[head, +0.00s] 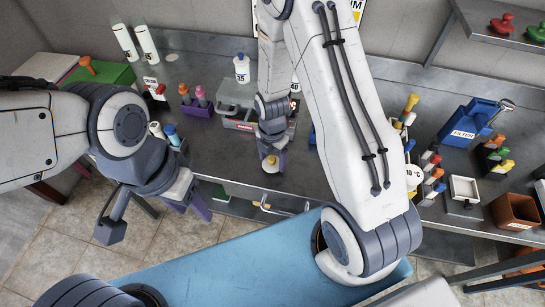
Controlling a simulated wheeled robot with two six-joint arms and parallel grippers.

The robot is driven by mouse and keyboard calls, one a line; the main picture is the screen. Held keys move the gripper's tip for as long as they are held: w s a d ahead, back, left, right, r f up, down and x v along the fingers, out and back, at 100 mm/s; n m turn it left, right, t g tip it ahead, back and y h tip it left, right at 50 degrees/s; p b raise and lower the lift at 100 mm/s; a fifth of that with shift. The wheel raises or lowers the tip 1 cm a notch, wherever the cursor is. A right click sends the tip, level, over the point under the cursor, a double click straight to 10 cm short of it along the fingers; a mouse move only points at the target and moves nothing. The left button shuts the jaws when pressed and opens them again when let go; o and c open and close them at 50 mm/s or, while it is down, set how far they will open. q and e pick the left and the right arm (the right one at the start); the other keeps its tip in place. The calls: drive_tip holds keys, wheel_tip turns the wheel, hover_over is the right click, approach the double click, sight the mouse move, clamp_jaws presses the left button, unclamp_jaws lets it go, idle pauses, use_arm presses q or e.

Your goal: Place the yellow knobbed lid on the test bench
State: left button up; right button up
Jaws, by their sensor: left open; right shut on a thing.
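My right gripper (272,152) is shut on a small yellow lid (270,164), low over the front part of the grey bench (222,150). The fingers hide most of the lid, and I cannot tell whether it touches the bench top. My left gripper (155,217) is open and empty, in front of the bench at the left, with its fingers spread wide over the tiled floor.
A grey toolbox (237,98) and a white bottle (242,68) stand behind my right gripper. A purple rack (197,105) holds coloured-top vials to its left. A blue bin (468,122) and a brown box (514,211) stand at the right.

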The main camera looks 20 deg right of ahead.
sight(272, 158)
drive_tip(key=shift+f, duration=0.2)
drive_tip(key=o, duration=1.2)
drive_tip(key=shift+o, duration=0.2)
wheel_tip(272, 158, up, 12)
drive_tip(key=b, duration=0.1)
drive_tip(key=s+a+r+m, duration=0.5)
drive_tip(key=s+a+m, duration=0.1)
drive_tip(key=s+m, duration=0.2)
drive_tip(key=s+a+r+m+y, duration=0.1)
drive_tip(key=s+a+r+m, duration=0.4)
drive_tip(key=s+m, duration=0.4)
drive_tip(key=shift+s+a+r, duration=0.2)
drive_tip(key=shift+s+a, duration=0.25)
drive_tip(key=shift+s, duration=0.35)
